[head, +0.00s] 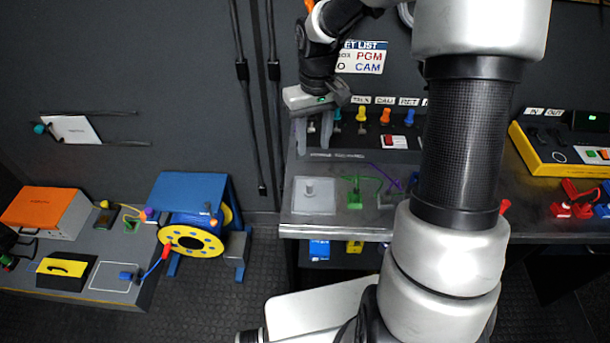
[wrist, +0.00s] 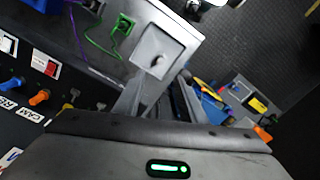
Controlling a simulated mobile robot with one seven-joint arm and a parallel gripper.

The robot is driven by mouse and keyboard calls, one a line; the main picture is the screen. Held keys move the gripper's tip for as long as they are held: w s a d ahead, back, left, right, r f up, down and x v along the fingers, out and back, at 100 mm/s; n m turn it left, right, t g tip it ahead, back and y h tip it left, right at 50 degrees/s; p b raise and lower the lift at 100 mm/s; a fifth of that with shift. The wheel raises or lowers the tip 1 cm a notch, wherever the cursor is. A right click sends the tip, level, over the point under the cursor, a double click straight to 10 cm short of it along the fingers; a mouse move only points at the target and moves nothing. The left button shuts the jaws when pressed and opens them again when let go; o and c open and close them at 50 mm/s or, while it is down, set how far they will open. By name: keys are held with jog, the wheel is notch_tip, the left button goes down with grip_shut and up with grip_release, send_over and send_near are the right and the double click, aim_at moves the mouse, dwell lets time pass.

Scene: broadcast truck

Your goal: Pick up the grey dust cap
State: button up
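A small grey piece, which looks like the grey dust cap (head: 310,189), stands on a light grey square pad (head: 325,207) at the left end of the bench. In the wrist view the cap (wrist: 158,62) shows as a short stub on the pad (wrist: 172,43), beyond my fingertips. My gripper (head: 313,145) points down above the back of the bench, behind the pad in the head view. Its two fingers are apart with nothing between them, as the wrist view also shows at the gripper (wrist: 161,85). The cap is not touched by the fingers.
A green connector with a cable (head: 354,199) lies right of the pad. Coloured knobs (head: 361,114) line the panel behind, close to my gripper. A yellow case (head: 545,155) stands far right. A blue cable reel (head: 190,190) and a low table with an orange box (head: 45,212) are at left.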

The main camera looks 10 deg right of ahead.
send_near(310, 184)
notch_tip(310, 184, down, 5)
jog(key=shift+s+f+b, duration=0.1)
jog(key=shift+s+b, duration=0.05)
jog(key=shift+b, duration=0.25)
jog(key=shift+a+f, duration=0.1)
jog(key=shift+f, duration=2.45)
jog(key=c, duration=0.7)
